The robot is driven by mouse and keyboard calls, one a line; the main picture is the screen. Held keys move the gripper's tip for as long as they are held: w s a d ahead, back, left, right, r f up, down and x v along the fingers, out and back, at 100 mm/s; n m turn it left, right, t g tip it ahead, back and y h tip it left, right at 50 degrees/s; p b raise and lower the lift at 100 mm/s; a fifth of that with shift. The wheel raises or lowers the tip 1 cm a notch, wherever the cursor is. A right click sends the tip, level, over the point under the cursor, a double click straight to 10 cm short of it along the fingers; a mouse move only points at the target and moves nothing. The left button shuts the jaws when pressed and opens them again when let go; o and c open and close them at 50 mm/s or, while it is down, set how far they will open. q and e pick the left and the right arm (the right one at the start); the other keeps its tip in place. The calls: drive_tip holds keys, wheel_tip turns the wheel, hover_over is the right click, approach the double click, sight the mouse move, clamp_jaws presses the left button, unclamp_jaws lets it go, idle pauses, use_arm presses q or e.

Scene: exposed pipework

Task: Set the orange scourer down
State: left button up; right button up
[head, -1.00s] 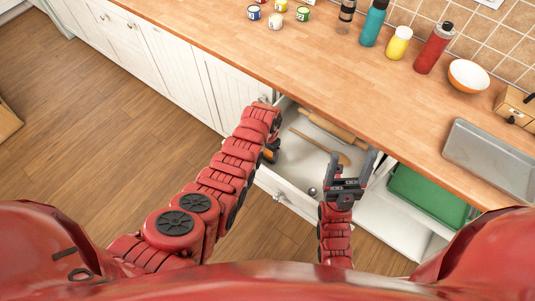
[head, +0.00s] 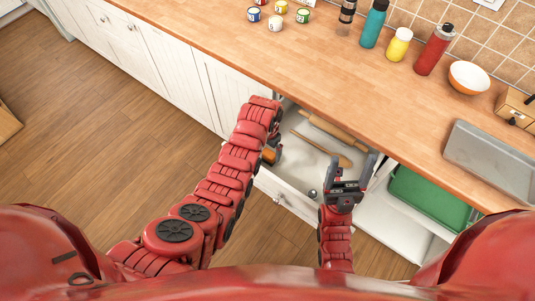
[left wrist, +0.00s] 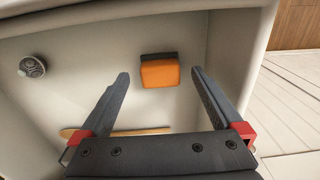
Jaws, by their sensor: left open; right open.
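The orange scourer (left wrist: 160,72), with a dark back layer, lies on the floor of the open white drawer (left wrist: 85,50) in the left wrist view. My left gripper (left wrist: 158,82) is open, its two dark fingers on either side of the scourer with gaps to both. In the head view the left arm hides most of the scourer, and only a bit of orange (head: 268,156) shows by the left gripper. My right gripper (head: 351,172) is open and empty over the right part of the drawer (head: 290,188).
In the drawer lie a rolling pin (head: 333,127), a wooden spoon (head: 320,149) and a small round metal item (left wrist: 33,66). A green tray (head: 430,198) is to the right, below the counter. A metal baking tray (head: 490,160) and bottles stand on the counter.

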sight(267, 154)
use_arm(q)
wheel_tip(267, 154, up, 4)
drive_tip(key=shift+w+r+b, duration=0.1)
drive_tip(key=shift+b, duration=0.55)
wheel_tip(267, 154, up, 4)
drive_tip(key=shift+f+p, duration=0.1)
drive_tip(key=shift+p, duration=0.6)
drive_tip(key=shift+s+d, duration=0.1)
drive_tip(key=shift+s, duration=0.1)
